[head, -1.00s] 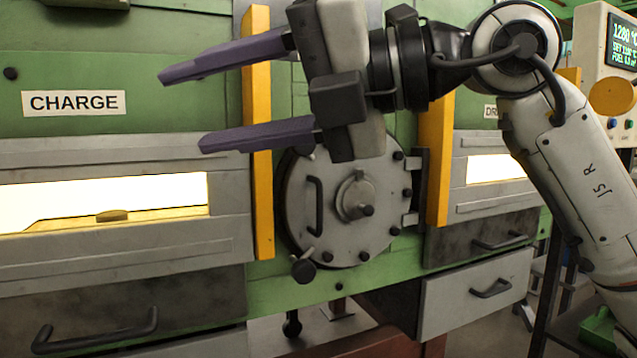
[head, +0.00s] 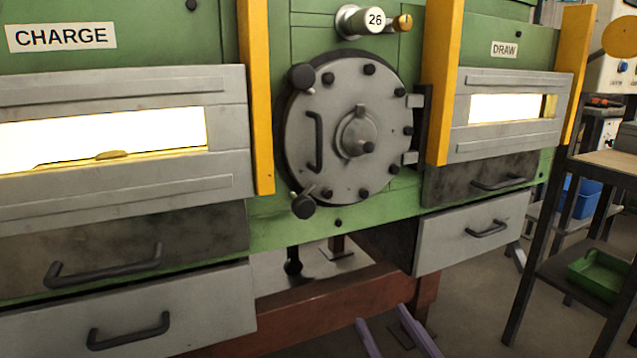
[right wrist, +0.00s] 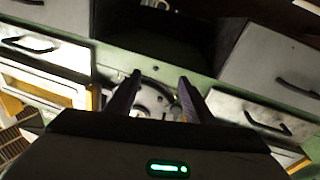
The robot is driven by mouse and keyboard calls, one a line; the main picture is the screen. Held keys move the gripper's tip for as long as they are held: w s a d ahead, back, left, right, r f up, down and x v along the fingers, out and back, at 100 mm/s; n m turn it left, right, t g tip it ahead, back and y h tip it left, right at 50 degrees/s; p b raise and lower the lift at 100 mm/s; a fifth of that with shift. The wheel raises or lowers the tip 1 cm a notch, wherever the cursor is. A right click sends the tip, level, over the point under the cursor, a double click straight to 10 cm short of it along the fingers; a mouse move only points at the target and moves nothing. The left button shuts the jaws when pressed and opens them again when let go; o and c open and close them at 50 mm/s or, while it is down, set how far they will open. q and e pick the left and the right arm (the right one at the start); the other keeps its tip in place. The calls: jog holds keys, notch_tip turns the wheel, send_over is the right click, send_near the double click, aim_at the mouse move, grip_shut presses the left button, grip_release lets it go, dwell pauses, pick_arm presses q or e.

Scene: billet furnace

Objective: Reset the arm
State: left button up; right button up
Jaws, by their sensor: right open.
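My right gripper (head: 397,338) shows only as two purple fingers at the bottom edge of the head view, right of centre. The fingers are apart with nothing between them. In the right wrist view the open fingers (right wrist: 157,100) point toward the furnace front, with the round hatch (right wrist: 152,98) beyond and partly hidden. The rest of my right arm is out of the head view. My left gripper is in neither view.
The green furnace has a round bolted hatch (head: 350,130) in the middle, a glowing charge opening (head: 100,137) at left and a glowing draw opening (head: 505,108) at right. Drawers with handles (head: 130,310) sit below. A dark-framed bench (head: 530,250) stands at right.

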jog(key=s+d+f+m+g+h, duration=0.25)
jog(key=s+f+g, duration=0.75)
jog(key=s+f, duration=1.3)
pick_arm(q)
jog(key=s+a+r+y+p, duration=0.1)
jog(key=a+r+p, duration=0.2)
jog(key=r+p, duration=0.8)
jog(key=p, duration=0.8)
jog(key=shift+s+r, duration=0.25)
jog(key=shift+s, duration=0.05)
pick_arm(e)
notch_tip(320, 180, up, 10)
jog(key=d, duration=0.2)
jog(key=shift+w+d, duration=0.2)
jog(key=shift+f+h, duration=0.15)
jog(key=shift+h, duration=0.1)
